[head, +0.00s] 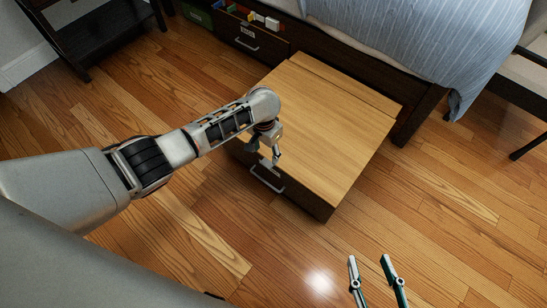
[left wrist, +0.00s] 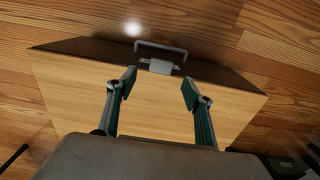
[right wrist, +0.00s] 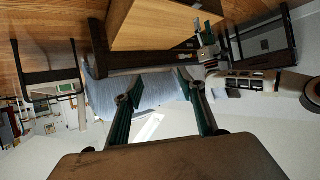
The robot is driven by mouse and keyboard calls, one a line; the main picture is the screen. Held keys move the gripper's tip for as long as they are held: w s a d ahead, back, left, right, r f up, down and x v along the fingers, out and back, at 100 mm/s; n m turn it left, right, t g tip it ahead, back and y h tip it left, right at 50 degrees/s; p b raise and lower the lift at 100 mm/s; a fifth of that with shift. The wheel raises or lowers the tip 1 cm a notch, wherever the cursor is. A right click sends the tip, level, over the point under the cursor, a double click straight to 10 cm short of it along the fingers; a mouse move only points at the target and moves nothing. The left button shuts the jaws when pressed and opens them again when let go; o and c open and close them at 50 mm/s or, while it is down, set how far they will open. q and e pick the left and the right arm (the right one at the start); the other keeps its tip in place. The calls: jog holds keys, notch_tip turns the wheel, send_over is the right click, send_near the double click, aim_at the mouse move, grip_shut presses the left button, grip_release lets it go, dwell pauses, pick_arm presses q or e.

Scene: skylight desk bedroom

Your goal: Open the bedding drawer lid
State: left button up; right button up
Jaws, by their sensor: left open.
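The bedding drawer stands out from under the bed with its pale wood lid (head: 325,125) lying flat and closed. Its dark front carries a metal bar handle (head: 266,179); the handle (left wrist: 160,46) and a small grey plate (left wrist: 160,66) at the lid's front edge show in the left wrist view. My left gripper (head: 267,156) is open above the lid's front edge, its fingers (left wrist: 158,84) either side of the plate's line, holding nothing. Contact cannot be told. My right gripper (head: 371,262) is open and empty, over the floor in front of the drawer.
The bed with a blue striped cover (head: 420,35) is behind the drawer. Another drawer (head: 250,37) with colourful items is at the back left. A dark shelf stand (head: 100,40) is at the far left. The wood floor (head: 450,210) right of the drawer is clear.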

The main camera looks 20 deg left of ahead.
aim_at(266, 164)
pick_arm(q)
jog(key=shift+w+a+f, duration=0.1)
jog(key=shift+f, duration=0.1)
jog(key=shift+f+b, duration=0.3)
jog(key=f, duration=0.1)
jog(key=f+b, duration=0.1)
jog(key=f, duration=0.1)
jog(key=shift+s+b, duration=0.25)
jog(key=shift+b, duration=0.05)
notch_tip(266, 164, down, 3)
jog(key=shift+r+b, duration=0.15)
jog(key=shift+b, duration=0.55)
jog(key=shift+w+f+b, duration=0.2)
jog(key=shift+f+b, duration=0.2)
jog(key=shift+f, duration=0.1)
jog(key=shift+w, duration=0.1)
jog(key=shift+w+r, duration=0.1)
pick_arm(e)
jog(key=a+m, duration=0.2)
jog(key=a, duration=0.1)
jog(key=s+a+m+y, duration=0.1)
jog(key=a+m, duration=0.1)
jog(key=shift+f+t, duration=0.15)
jog(key=shift+t, duration=0.15)
